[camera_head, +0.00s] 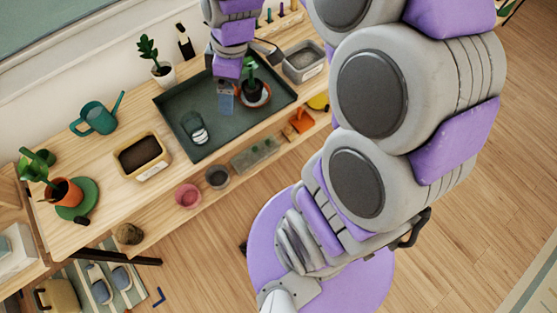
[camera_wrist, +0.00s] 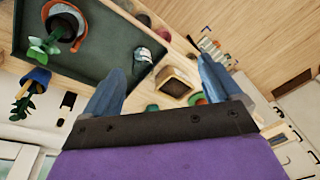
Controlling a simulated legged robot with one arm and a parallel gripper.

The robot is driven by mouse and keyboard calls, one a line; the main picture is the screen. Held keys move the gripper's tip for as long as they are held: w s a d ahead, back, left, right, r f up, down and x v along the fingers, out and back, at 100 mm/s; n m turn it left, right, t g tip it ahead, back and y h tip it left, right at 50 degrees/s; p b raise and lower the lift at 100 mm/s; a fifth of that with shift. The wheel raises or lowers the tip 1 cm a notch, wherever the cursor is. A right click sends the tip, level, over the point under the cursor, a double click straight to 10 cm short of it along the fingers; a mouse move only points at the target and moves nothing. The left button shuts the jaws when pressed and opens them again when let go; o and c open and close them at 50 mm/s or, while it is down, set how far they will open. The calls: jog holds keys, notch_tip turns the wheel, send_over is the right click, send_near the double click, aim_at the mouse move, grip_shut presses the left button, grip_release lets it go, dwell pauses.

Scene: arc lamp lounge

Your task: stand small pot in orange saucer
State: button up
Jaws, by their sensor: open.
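A leafy green plant (camera_head: 250,72) rises from a small pot at the orange saucer (camera_head: 265,101), toward the right of the dark green tray (camera_head: 172,102). The wrist view shows the plant (camera_wrist: 40,47) and the saucer (camera_wrist: 78,42) at upper left. The small pot appears within the saucer's rim, but whether it stands flat in it I cannot tell. My gripper (camera_head: 226,102) is over the tray, just left of the plant in the head view. Its blue fingers (camera_wrist: 160,72) are apart, with nothing held between them.
A striped clear vessel (camera_head: 197,132) stands in the tray. Around it are a wooden planter (camera_head: 142,158), teal watering can (camera_head: 98,118), white potted plant (camera_head: 163,72) and grey bin (camera_head: 303,63). An orange pot (camera_head: 64,191) stands on a green saucer at left. The tray's middle looks clear.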

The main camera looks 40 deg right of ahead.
jog(key=s+a+m+g+h, duration=0.1)
jog(key=s+m, duration=0.9)
jog(key=s, duration=1.1)
jog(key=shift+a+f+g+h, duration=0.15)
jog(key=shift+a+g+h, duration=0.25)
jog(key=shift+h, duration=0.2)
jog(key=shift+s+d, duration=0.1)
jog(key=shift+d, duration=0.2)
